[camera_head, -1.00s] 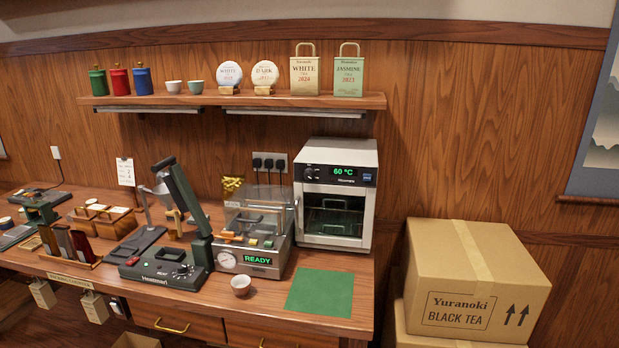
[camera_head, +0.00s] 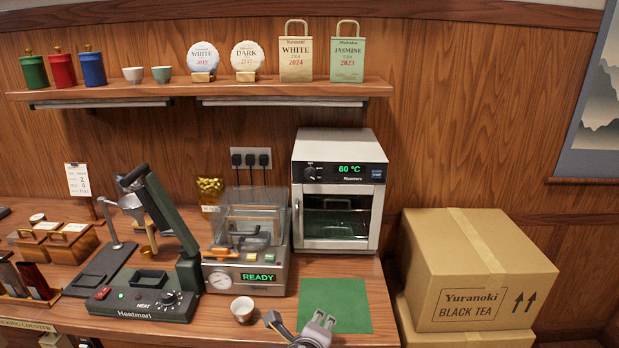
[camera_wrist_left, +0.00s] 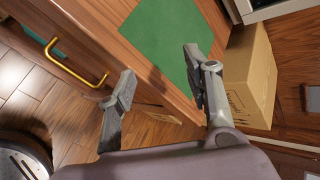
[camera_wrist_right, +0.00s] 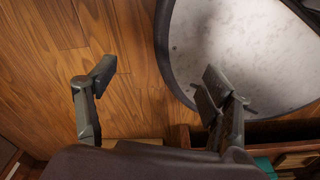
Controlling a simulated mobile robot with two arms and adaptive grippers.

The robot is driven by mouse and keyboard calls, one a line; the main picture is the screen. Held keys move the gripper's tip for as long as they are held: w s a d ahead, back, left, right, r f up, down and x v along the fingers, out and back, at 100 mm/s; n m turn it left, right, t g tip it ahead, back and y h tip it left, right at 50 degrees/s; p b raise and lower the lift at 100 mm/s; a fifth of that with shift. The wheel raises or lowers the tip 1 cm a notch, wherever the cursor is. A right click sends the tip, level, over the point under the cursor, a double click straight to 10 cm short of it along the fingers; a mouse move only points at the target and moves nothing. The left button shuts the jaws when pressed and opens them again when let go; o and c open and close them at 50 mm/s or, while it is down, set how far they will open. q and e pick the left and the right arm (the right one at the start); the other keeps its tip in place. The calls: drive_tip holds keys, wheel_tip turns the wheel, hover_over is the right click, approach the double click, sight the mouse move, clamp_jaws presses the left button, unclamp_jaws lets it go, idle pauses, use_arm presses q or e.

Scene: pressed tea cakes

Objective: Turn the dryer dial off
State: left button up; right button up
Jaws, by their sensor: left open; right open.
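The dryer (camera_head: 338,190) is a white box at the right end of the counter, with a dark front panel and a green display reading 60 °C. Its black dial (camera_head: 311,173) is at the left of that panel; its exact setting is too small to read. My left gripper (camera_head: 300,322) is at the bottom of the head view, open and empty, in front of the counter near the green mat and below the dryer. The left wrist view shows its fingers (camera_wrist_left: 160,92) apart. My right gripper (camera_wrist_right: 155,85) is open and empty in the right wrist view and outside the head view.
A green mat (camera_head: 335,304) lies in front of the dryer. A small cup (camera_head: 242,308) and a vacuum sealer reading READY (camera_head: 246,255) stand left of it. Cardboard boxes (camera_head: 478,270) stand right of the counter. A shelf (camera_head: 200,90) runs above.

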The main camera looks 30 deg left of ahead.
use_arm(q)
drive_tip(key=w+a+r+m+t+y, duration=0.1)
drive_tip(key=w+r+m+t, duration=0.15)
drive_tip(key=r, duration=0.35)
drive_tip(key=w+a+r+m+t+y, duration=0.1)
drive_tip(key=w+a+r+m+y, duration=0.1)
drive_tip(key=r+m, duration=0.25)
drive_tip(key=m+t+y, duration=0.2)
drive_tip(key=m+y, duration=0.1)
drive_tip(key=m, duration=0.2)
approach(310, 177)
drive_tip(key=p+x, duration=0.3)
drive_tip(key=x, duration=0.6)
use_arm(e)
drive_tip(key=r, duration=0.1)
drive_tip(key=d+r, duration=0.1)
drive_tip(key=r, duration=0.1)
drive_tip(key=shift+d+r, duration=0.1)
use_arm(q)
clamp_jaws()
use_arm(e)
drive_tip(key=shift+a, duration=0.25)
